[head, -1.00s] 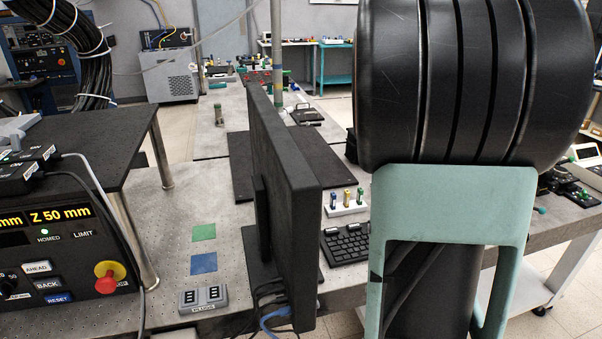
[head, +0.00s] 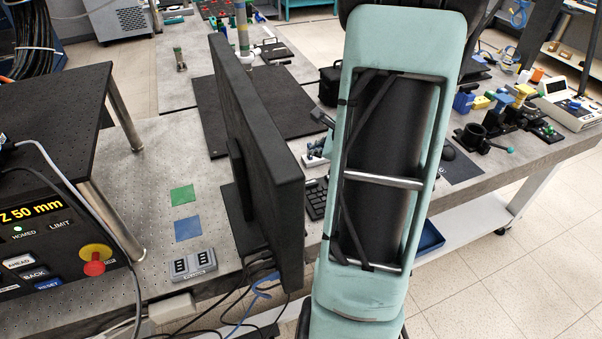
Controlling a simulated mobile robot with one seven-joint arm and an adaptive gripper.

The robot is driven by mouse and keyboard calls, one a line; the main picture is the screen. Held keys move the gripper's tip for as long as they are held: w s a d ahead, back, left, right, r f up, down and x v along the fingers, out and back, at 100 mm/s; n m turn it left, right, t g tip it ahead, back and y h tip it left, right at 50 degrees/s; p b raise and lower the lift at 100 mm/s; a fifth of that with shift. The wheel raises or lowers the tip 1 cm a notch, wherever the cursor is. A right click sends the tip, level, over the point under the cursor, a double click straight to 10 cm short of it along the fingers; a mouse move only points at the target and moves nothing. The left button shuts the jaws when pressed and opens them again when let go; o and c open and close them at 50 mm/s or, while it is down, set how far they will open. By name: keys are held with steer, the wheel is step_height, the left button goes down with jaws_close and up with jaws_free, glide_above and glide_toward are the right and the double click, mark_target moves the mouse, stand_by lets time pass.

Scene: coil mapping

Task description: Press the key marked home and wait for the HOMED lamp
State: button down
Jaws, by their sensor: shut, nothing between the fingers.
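The black control panel (head: 60,248) is at the left edge, partly cut off. Its yellow display (head: 30,214) reads "Z 50 mm". The HOMED lamp (head: 17,231) shows a pale green-white light above its label, with the LIMIT label to its right. Below are the AHEAD key (head: 18,262), the BACK key (head: 35,274) and the blue RESET key (head: 48,285). No key marked home shows in this view. My teal arm link (head: 335,290) fills the centre right, well right of the panel. I cannot make out my gripper.
A red-on-yellow stop button (head: 95,262) sits on the panel's right side, with a cable beside it. A black monitor (head: 262,165) stands between panel and arm. A grey two-switch box (head: 193,264), green square (head: 182,195) and blue square (head: 188,229) lie on the bench.

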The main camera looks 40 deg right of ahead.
steer(key=shift+w+a+r+m, duration=0.1)
steer(key=shift+w+a+m, duration=0.15)
steer(key=shift+a, duration=0.2)
steer(key=b, duration=0.5)
glide_above(312, 184)
step_height(312, 184, down, 8)
steer(key=shift+w+r, duration=0.1)
steer(key=shift+r, duration=0.15)
steer(key=shift+f+b, duration=0.65)
steer(key=shift+b, duration=0.4)
steer(key=shift+f, duration=0.1)
steer(key=shift+f+b, duration=0.35)
steer(key=shift+b, duration=0.3)
